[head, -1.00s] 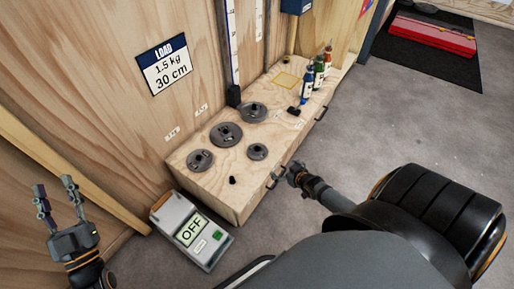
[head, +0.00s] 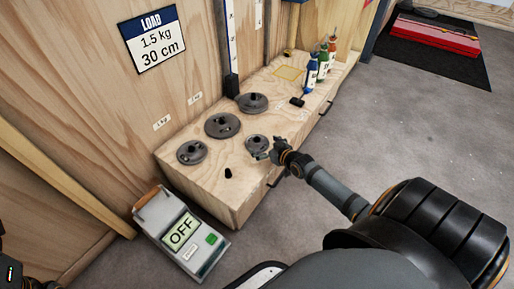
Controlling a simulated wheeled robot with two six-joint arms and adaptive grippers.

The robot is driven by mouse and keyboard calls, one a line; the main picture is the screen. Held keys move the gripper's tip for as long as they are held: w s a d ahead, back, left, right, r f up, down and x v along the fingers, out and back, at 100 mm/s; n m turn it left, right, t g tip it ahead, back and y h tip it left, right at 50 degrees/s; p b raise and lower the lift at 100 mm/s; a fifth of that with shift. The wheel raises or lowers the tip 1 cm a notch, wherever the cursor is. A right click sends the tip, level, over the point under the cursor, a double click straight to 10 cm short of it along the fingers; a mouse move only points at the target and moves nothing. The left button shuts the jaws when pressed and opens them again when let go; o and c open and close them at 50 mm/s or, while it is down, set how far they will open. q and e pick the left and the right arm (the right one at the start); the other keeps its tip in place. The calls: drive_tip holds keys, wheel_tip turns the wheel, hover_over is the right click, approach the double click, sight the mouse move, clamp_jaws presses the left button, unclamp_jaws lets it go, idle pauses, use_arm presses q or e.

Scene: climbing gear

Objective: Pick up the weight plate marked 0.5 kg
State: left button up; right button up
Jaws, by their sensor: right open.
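Several dark grey round weight plates lie on top of the wooden box. The smallest plate (head: 256,143) is at the front right of the group. The others are a left plate (head: 191,152), a large middle plate (head: 222,125) and a back plate (head: 252,103). Their markings are too small to read, so I cannot tell which says 0.5 kg. My right gripper (head: 268,156) is open and empty, at the right front side of the smallest plate and partly covering its edge. I cannot tell whether they touch. Only a dark sliver of my left arm shows at the lower left edge.
A small black peg (head: 228,173) stands near the front of the wooden box (head: 215,190). A scale reading OFF (head: 180,236) stands on the floor. Several bottles (head: 323,66) and a black item (head: 298,101) are at the back right. A load sign (head: 156,40) hangs on the wall.

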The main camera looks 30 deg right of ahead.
sight(259, 141)
drive_tip(key=b+x, duration=0.4)
drive_tip(key=shift+w+f, duration=0.25)
drive_tip(key=shift+f, duration=0.05)
drive_tip(key=shift+w, duration=0.35)
drive_tip(key=shift+r, duration=0.1)
drive_tip(key=shift+c, duration=0.4)
drive_tip(key=shift+s, duration=0.1)
clamp_jaws()
